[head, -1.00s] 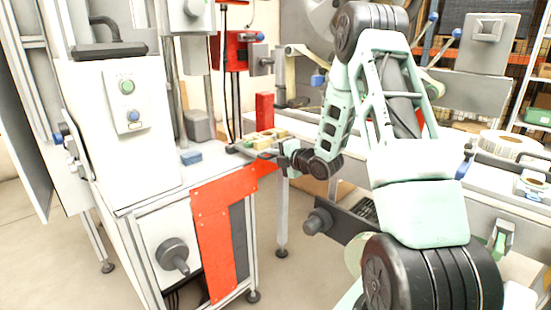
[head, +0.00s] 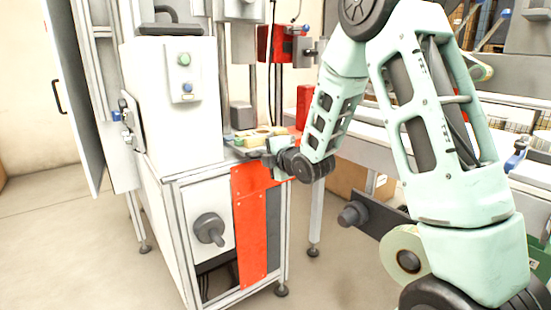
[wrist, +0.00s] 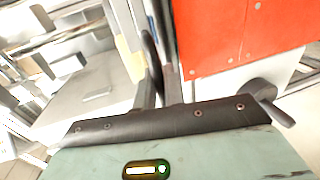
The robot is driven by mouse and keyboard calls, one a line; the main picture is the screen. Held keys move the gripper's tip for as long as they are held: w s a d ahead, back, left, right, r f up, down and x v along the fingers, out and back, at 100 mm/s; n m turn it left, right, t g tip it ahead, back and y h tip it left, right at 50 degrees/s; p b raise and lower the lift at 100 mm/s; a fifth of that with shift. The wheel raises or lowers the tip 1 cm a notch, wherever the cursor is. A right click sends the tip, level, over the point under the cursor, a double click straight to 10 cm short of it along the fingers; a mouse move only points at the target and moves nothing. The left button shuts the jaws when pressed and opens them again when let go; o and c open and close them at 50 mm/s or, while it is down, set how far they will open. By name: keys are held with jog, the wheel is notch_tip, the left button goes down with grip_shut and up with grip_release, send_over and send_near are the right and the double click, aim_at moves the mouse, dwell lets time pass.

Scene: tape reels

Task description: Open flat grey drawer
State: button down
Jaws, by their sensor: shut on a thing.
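The flat grey drawer (head: 241,151) is a thin tray near the top of the white machine stand, above the red panel. Tan and green pieces lie on or just behind it. My gripper (head: 264,156) is at its front right edge, and my wrist reaches in from the right. In the wrist view my gripper's dark fingers (wrist: 160,90) are close together on a narrow part. That part is mostly hidden between them, but its place fits the drawer's front. I cannot tell how far the drawer stands out.
The red panel (head: 252,225) and a grey knob (head: 209,229) are on the stand's front, below my gripper. A white bench (head: 365,146) runs behind my arm. A tape reel (head: 407,258) hangs at lower right. The floor (head: 85,235) at left is clear.

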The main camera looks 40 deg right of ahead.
jog(key=shift+a+f, duration=0.1)
jog(key=shift+a, duration=0.35)
